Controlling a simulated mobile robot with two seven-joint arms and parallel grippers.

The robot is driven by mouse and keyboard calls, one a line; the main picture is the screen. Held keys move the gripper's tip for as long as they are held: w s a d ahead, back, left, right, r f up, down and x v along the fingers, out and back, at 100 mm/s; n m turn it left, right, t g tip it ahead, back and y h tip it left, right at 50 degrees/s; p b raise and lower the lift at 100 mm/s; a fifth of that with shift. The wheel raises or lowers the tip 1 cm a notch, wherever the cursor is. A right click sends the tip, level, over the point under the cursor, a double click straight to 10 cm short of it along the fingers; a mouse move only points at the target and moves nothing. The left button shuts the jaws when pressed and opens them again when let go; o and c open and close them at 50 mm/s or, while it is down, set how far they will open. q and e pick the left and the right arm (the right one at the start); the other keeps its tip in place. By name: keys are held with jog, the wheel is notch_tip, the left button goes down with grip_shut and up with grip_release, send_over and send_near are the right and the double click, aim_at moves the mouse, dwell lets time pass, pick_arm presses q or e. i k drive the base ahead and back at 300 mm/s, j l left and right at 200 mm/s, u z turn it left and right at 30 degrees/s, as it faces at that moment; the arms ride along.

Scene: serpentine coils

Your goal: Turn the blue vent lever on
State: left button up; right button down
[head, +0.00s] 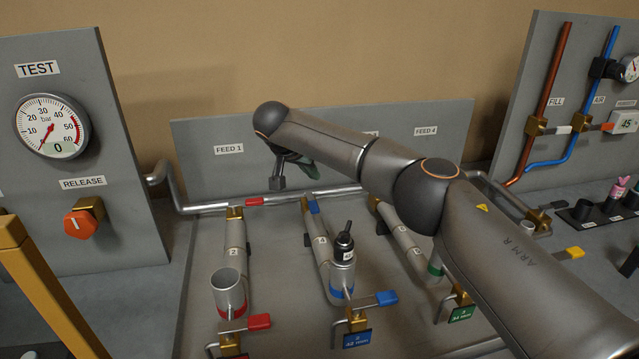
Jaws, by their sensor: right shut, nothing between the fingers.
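Two blue levers show in the head view. One blue lever (378,299) is at the front of the middle coil, above a blue tag, with its handle pointing right. A small blue lever (313,207) sits at the back of the same coil, by the horizontal pipe. No readable label tells which is the vent. My right gripper (279,184) is shut and empty, in front of the back panel, up and left of the small blue lever. The forearm hides part of the gripper. My left gripper is out of view.
A red lever (258,322) is left of the front blue one; a green-tagged valve (459,311) is to its right. A dark bottle (344,246) stands on the middle coil's cylinder. The TEST panel (110,150) bounds the left. My right arm crosses over the right coil.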

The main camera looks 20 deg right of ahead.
aim_at(385, 298)
jog(key=k+j, duration=0.25)
jog(key=k, duration=0.2)
jog(key=k+j, duration=0.25)
jog(key=k, duration=0.25)
jog(key=k+j, duration=0.25)
jog(key=k, duration=0.2)
